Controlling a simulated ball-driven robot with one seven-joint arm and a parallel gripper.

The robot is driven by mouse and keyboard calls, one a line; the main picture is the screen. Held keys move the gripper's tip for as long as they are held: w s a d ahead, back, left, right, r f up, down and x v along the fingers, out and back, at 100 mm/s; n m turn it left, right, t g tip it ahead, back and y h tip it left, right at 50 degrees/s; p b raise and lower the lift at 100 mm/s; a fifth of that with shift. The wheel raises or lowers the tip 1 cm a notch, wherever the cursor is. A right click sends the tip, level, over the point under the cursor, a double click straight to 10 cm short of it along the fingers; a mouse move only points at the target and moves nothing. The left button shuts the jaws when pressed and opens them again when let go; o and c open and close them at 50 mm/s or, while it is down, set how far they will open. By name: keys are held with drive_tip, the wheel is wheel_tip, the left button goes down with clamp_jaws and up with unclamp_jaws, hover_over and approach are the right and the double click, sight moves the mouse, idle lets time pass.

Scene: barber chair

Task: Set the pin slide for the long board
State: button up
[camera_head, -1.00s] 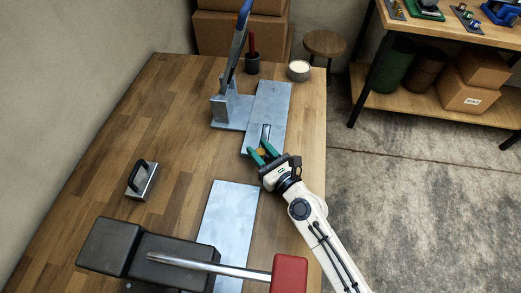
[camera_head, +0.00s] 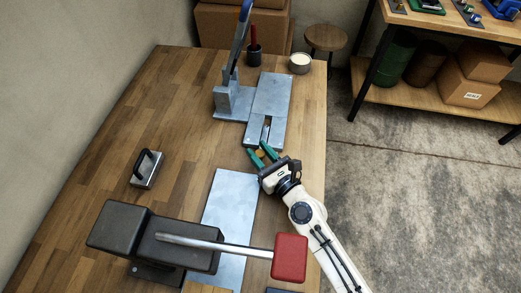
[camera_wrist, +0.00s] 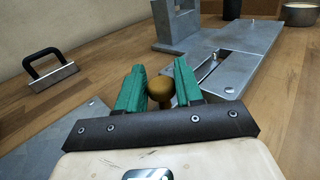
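The pin slide's brass-coloured knob (camera_wrist: 160,90) sits between the green fingers of my gripper (camera_wrist: 160,80), with no clear gap on either side. In the head view my gripper (camera_head: 261,153) is at the near edge of the grey fixture plate (camera_head: 271,92), at the end of its slot. The slot (camera_head: 267,126) is dark at its far part, with a small metal pin (camera_wrist: 213,58) showing in the wrist view. The link between knob and slide is hidden by the fingers. No long board can be made out.
A blue-handled lever press (camera_head: 236,92) stands left of the plate. A cup with a red tool (camera_head: 254,54) and a round tin (camera_head: 299,63) are behind. A black-handled block (camera_head: 147,168) is left, a dark padded piece with a red pad (camera_head: 289,258) in front.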

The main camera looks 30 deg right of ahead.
drive_tip(key=shift+o, duration=1.4)
drive_tip(key=shift+s+a+f, duration=0.1)
drive_tip(key=shift+a, duration=0.1)
drive_tip(key=s+b, duration=0.1)
drive_tip(key=s, duration=0.2)
drive_tip(key=s+d+b, duration=0.1)
drive_tip(key=s, duration=0.2)
drive_tip(key=s+b, duration=0.1)
drive_tip(key=s, duration=0.2)
drive_tip(key=shift+s+d+f, duration=0.15)
drive_tip(key=shift+s+d, duration=0.05)
drive_tip(key=shift+d, duration=0.1)
drive_tip(key=shift+s+d, duration=0.1)
drive_tip(key=shift+s, duration=0.5)
drive_tip(key=shift+r, duration=0.25)
